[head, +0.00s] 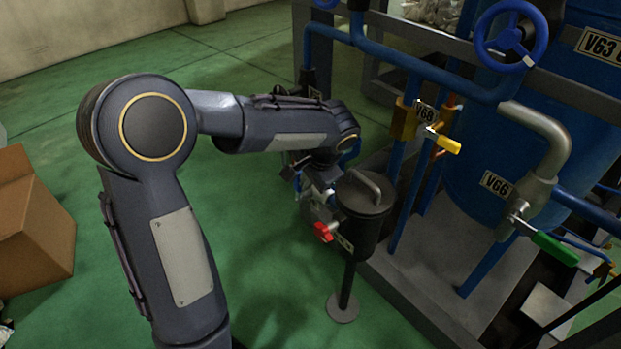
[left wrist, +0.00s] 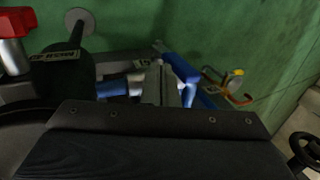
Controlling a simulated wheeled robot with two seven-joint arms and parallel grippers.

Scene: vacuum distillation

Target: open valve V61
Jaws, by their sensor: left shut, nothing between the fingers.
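No label reading V61 is legible in either view. My left gripper (head: 312,184) is small and partly hidden beneath my own wrist in the head view. It is shut and empty, beside the dark canister (head: 362,215), close to the small metal fittings at the canister's left. A red valve handle (head: 323,232) sits low on the canister's left side; it also shows at the upper left of the left wrist view (left wrist: 14,22). My right gripper is not in view.
Yellow-handled V68 (head: 442,142), green-handled V66 (head: 552,246) and a blue handwheel (head: 511,36) are on the pipework at right. A blue tank (head: 590,110) stands behind. A cardboard box (head: 32,225) is at left. Green floor between is mostly clear.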

